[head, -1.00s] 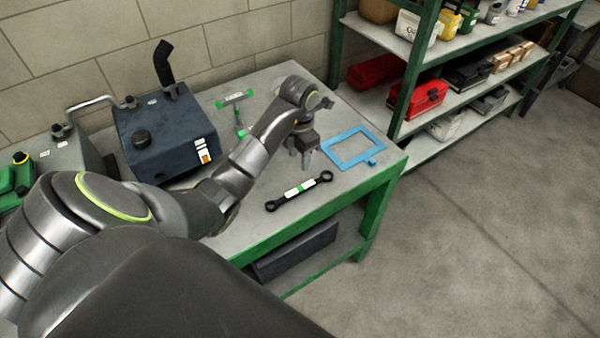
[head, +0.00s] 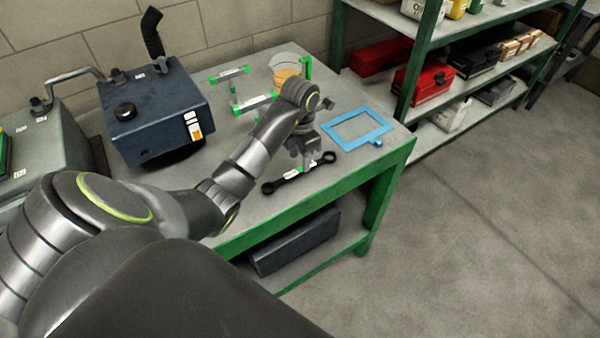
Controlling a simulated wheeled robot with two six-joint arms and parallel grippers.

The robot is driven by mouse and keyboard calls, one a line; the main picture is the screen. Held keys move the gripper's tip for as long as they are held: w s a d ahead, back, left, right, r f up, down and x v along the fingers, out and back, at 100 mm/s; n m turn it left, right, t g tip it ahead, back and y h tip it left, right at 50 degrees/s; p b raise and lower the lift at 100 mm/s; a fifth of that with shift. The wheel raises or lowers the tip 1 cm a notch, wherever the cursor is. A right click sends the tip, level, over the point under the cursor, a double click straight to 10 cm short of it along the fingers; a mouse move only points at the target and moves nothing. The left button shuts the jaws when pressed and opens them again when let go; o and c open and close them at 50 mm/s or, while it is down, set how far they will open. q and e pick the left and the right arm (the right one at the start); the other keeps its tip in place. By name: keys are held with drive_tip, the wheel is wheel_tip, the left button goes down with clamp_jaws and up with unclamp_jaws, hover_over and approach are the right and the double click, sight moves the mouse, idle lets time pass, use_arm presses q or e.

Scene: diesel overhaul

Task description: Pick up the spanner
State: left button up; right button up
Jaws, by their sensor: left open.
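The spanner (head: 280,184) is dark with a ring at each end and a white and green label on its middle. It lies flat on the grey workbench (head: 240,205) near its front edge, in the head view. My right gripper is not in view.
A blue frame (head: 357,130) lies right of the gripper. Behind it are a beaker of amber liquid (head: 287,74) and green-ended holders (head: 254,103). A dark blue tank (head: 155,112) stands at the left. Green shelving (head: 425,45) stands at the right.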

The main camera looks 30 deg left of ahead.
sight(300, 169)
use_arm(q)
wheel_tip(300, 169, down, 4)
drive_tip(key=shift+f+p, duration=0.1)
drive_tip(key=shift+p, duration=0.6)
drive_tip(key=shift+w, duration=0.1)
clamp_jaws()
